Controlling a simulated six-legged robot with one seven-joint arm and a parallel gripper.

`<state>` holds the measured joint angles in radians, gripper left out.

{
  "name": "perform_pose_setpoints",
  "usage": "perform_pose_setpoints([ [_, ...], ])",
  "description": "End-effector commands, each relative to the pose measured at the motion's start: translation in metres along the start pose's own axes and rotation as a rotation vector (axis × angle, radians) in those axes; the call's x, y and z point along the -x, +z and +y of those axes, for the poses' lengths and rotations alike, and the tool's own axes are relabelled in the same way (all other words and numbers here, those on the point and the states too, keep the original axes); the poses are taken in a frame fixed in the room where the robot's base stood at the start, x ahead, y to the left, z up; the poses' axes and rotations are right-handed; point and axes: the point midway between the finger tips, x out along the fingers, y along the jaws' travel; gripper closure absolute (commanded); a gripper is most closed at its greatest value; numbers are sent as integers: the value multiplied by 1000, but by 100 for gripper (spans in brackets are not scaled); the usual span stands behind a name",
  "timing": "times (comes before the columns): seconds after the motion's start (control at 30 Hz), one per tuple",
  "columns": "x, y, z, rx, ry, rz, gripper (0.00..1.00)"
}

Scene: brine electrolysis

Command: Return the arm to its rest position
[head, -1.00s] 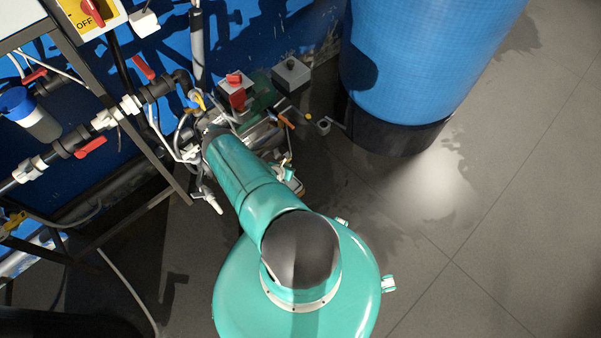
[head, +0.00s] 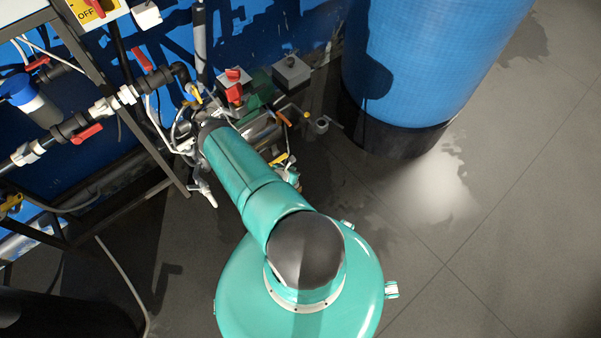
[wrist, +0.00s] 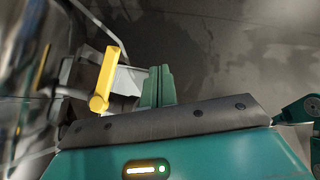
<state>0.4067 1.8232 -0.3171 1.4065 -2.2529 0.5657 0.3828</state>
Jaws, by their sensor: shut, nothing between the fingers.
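My teal arm (head: 240,170) reaches from my round body toward the pipework at the foot of the blue wall. In the wrist view my gripper (wrist: 158,72) shows as two green fingers lying together, with nothing between them. A yellow lever handle (wrist: 105,78) on a pale grey fitting stands just left of the fingers; I cannot tell whether it touches them. In the head view the arm hides most of my gripper and part of the fittings around it.
A blue tank (head: 420,60) on a black base stands to the right of the arm. A pipe rack with red-handled valves (head: 88,133) stands at left. A grey box (head: 291,73) and red-topped part (head: 235,88) sit beyond the arm. Floor at right (head: 520,200) is clear.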

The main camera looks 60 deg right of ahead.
Motion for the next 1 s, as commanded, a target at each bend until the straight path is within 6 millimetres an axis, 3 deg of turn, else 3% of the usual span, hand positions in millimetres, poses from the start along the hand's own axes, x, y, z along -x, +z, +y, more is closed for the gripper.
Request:
perform_pose_setpoints([
  [0.4,43,19,-41,-1,-1,0,100],
  [1.0,47,20,-47,0,0,0,100],
])
